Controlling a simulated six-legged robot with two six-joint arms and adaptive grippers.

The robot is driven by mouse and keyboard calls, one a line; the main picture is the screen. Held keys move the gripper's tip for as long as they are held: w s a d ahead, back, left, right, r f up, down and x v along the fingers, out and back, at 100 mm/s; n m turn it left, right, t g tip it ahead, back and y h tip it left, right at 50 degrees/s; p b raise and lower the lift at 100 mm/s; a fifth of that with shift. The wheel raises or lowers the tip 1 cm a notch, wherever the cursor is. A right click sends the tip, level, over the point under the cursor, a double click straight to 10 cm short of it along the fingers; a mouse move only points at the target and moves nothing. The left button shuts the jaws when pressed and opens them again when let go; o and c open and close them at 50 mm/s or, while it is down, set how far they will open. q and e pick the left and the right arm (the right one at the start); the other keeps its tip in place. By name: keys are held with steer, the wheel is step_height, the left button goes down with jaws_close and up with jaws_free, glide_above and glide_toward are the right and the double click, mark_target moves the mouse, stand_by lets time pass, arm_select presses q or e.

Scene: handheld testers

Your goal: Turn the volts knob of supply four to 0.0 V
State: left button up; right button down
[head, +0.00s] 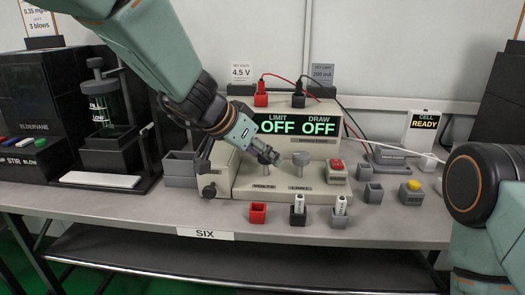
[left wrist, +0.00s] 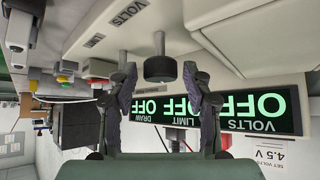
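The power supply (head: 222,170) stands on the bench, with VOLTS and LIMIT labels on its sloped front. Its display (head: 298,126) shows OFF for limit and draw; the volts part is hidden by my left arm in the head view, but the left wrist view shows OFF under VOLTS too. My left gripper (head: 268,156) is over the VOLTS label. In the left wrist view the volts knob (left wrist: 160,69), dark-faced on a stem, lies between the open fingers (left wrist: 160,76), with gaps on both sides. The limit knob (head: 300,160) is right of it. My right gripper is out of view.
The bench edge tag (head: 205,234) reads SIX. A card (head: 241,73) reads 4.5 V. A red button (head: 337,165) is right of the knobs. A red block (head: 258,213) and two holders with cells stand in front. A tester reading READY (head: 424,120) is at right.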

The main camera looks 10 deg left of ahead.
arm_select(q)
steer(key=shift+o, duration=0.4)
steer(key=shift+r, duration=0.2)
steer(key=shift+a+r, duration=0.1)
steer(key=shift+r, duration=0.05)
steer(key=v, duration=1.1)
steer(key=shift+s, duration=0.3)
steer(key=shift+a+r, duration=0.1)
steer(key=shift+r, duration=0.05)
steer(key=w+d+f+m+g+y+p, duration=0.2)
steer(key=w+m+g+p, duration=0.6)
steer(key=p, duration=1.2)
steer(key=shift+m+t+h, duration=0.3)
steer(key=shift+m+t, duration=0.1)
steer(key=shift+t, duration=0.4)
steer(key=x, duration=0.2)
steer(key=b+x, duration=0.1)
steer(key=x, duration=0.1)
steer(key=d+x, duration=0.1)
steer(key=x, duration=0.2)
steer(key=shift+s+d+r+b, duration=0.1)
steer(key=shift+s+r+b, duration=0.05)
steer(key=shift+s+b, duration=0.25)
